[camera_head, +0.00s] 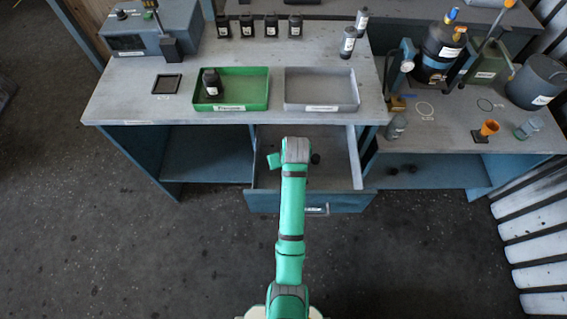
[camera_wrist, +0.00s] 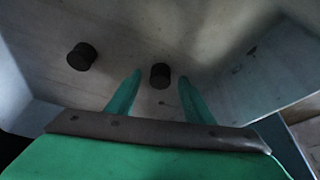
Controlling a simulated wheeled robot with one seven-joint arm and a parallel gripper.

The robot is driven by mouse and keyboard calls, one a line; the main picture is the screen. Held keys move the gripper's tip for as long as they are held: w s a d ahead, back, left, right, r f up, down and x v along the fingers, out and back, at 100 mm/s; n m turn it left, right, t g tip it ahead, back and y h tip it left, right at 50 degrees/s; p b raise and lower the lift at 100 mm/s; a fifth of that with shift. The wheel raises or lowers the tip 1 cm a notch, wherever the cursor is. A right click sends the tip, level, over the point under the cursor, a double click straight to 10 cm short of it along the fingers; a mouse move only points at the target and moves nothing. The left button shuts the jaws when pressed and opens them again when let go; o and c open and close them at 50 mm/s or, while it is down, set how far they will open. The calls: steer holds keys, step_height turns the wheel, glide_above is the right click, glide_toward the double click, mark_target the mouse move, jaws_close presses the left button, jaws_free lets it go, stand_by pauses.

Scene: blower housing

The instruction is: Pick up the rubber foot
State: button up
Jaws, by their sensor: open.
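Two short black cylindrical rubber feet lie apart on the floor of the open drawer (camera_wrist: 225,45). In the wrist view one rubber foot (camera_wrist: 160,76) shows between the tips of my gripper (camera_wrist: 159,78), and the other rubber foot (camera_wrist: 82,56) lies to the left, outside the fingers. My gripper is open, with a green finger on each side of the nearer foot; I cannot tell whether either touches it. In the head view a dark foot (camera_head: 315,158) shows in the drawer (camera_head: 342,172) just right of my arm, which hides my gripper.
The drawer walls stand close around my gripper. Above it, the bench (camera_head: 130,92) carries a green tray (camera_head: 240,103) with a black bottle (camera_head: 211,82) and an empty grey tray (camera_head: 322,105).

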steer(key=shift+w+f, duration=0.1)
steer(key=shift+f, duration=0.1)
steer(key=c, duration=1.1)
